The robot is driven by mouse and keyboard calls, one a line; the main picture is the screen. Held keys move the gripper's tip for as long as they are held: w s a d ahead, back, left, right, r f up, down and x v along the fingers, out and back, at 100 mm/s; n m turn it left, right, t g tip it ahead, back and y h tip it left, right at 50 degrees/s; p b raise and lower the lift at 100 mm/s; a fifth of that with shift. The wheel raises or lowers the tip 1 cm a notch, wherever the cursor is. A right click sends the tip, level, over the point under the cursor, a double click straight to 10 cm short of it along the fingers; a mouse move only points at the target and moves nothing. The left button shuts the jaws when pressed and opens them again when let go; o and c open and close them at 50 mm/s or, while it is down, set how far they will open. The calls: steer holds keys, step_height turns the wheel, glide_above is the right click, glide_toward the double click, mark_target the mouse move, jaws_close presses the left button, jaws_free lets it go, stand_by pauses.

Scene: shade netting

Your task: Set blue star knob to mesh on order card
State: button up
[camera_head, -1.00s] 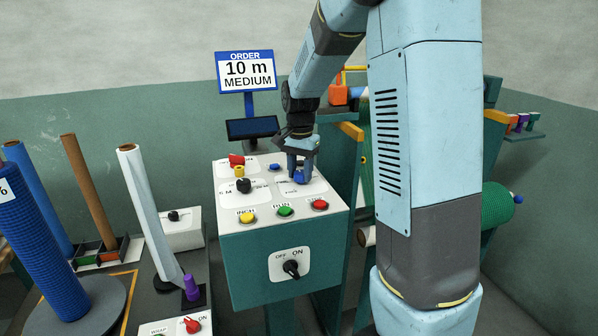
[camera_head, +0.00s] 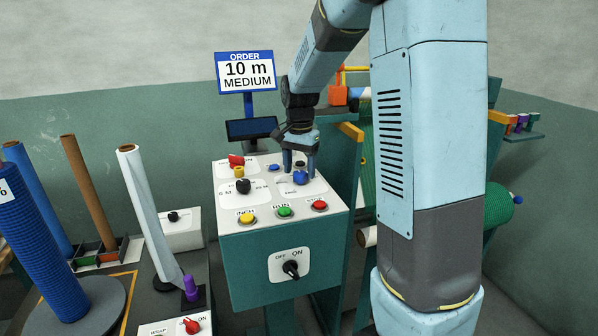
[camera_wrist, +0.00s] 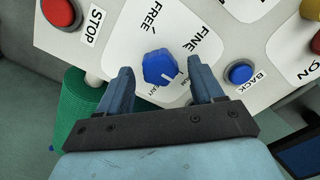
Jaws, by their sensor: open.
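The order card (camera_head: 247,71) reads "10 m MEDIUM" in the head view. The blue star knob (camera_head: 301,178) is on the sloped white panel top; it also shows in the wrist view (camera_wrist: 159,67). The labels FREE and FINE are plain above and right of the knob. My gripper (camera_head: 300,163) is open and empty just above the knob, its fingers (camera_wrist: 160,78) apart on either side, not touching it.
A blue BACK button (camera_wrist: 240,73) and red STOP button (camera_wrist: 61,13) flank the knob. Yellow (camera_head: 247,217) and green (camera_head: 285,211) buttons line the panel front. A black knob (camera_head: 243,186) is to the left.

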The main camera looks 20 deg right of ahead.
mark_target(300, 173)
step_height(300, 173, up, 12)
steer(key=shift+r, duration=0.15)
stand_by(0.6)
steer(key=s+n+t, duration=0.5)
steer(key=s+n, duration=0.4)
steer(key=s, duration=1.9)
steer(key=shift+f+t, duration=0.3)
steer(key=shift+f, duration=0.05)
steer(key=shift+a, duration=0.1)
steer(key=shift+c, duration=0.5)
